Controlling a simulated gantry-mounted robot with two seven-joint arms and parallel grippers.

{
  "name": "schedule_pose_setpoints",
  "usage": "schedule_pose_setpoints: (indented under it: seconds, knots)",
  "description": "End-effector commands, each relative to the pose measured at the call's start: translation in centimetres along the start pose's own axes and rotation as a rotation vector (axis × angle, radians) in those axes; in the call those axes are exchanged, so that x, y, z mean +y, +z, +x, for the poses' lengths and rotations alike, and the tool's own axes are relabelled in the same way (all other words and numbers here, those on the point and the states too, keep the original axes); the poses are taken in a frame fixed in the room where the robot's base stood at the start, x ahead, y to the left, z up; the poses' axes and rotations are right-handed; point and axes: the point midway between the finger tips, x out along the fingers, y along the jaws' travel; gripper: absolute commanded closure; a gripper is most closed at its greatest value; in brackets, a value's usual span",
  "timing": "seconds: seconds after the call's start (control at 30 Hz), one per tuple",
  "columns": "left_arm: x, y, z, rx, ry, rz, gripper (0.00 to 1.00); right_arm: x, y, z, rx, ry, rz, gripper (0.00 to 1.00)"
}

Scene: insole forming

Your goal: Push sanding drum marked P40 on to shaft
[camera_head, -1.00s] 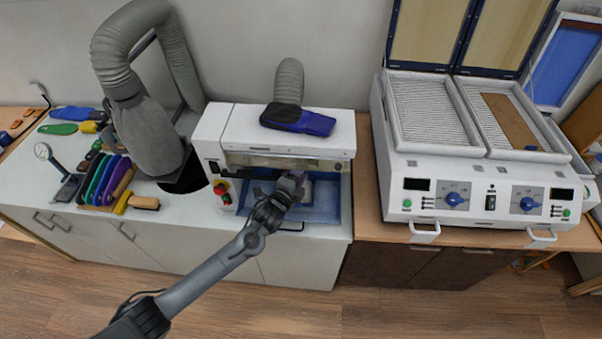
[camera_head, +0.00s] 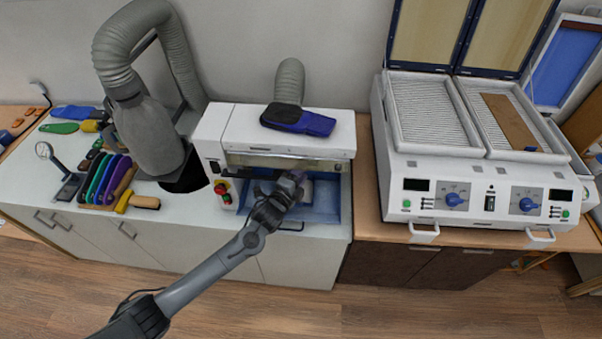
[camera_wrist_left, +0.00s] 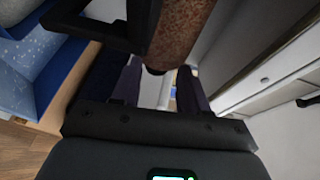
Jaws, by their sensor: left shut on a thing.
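My left gripper (camera_head: 292,181) reaches into the opening of the white sanding machine (camera_head: 228,140), under its front cover. The left wrist view shows a brown, rough-surfaced sanding drum (camera_wrist_left: 181,32) close to my fingers (camera_wrist_left: 158,88), and the gripper is shut on it. The drum's upper end is cut off by the frame, and no P40 marking is readable. The shaft cannot be made out in either view. In the head view, my gripper and the cover hide most of the drum. My right gripper is not in view.
A blue tray (camera_head: 325,209) lies in the machine's opening. A red and green switch (camera_head: 222,192) is on its left front, and a dark blue insole (camera_head: 300,120) lies on top. A grey hose (camera_head: 133,40) stands left, a heating press (camera_head: 480,180) right.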

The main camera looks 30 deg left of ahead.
Motion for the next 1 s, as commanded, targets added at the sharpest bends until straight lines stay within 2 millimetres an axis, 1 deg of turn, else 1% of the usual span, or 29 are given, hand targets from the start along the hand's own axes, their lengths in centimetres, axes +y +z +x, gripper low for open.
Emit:
schedule_pose_setpoints:
  seconds: [0.03,0.13,0.17,0.33,0.77,0.8,1.0]
  knots:
    - [-0.33,0.30,0.03,-0.006,-0.007,0.000,0.93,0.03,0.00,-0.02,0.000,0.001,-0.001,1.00]
    - [-0.35,0.33,0.04,-0.006,-0.007,0.000,0.93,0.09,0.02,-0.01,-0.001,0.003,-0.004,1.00]
    - [-0.36,0.34,0.04,-0.007,-0.007,0.000,0.53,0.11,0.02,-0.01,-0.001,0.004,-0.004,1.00]
    - [-0.40,0.33,0.05,-0.006,-0.008,0.000,0.27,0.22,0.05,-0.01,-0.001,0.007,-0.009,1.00]
    - [-0.23,0.17,0.03,-0.003,-0.004,0.000,0.26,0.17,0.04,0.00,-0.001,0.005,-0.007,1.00]
    - [-0.11,0.16,0.02,-0.003,-0.002,0.000,0.28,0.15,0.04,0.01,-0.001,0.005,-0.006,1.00]
    - [-0.08,0.13,0.01,-0.003,-0.002,0.000,0.28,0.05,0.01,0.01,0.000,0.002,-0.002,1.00]
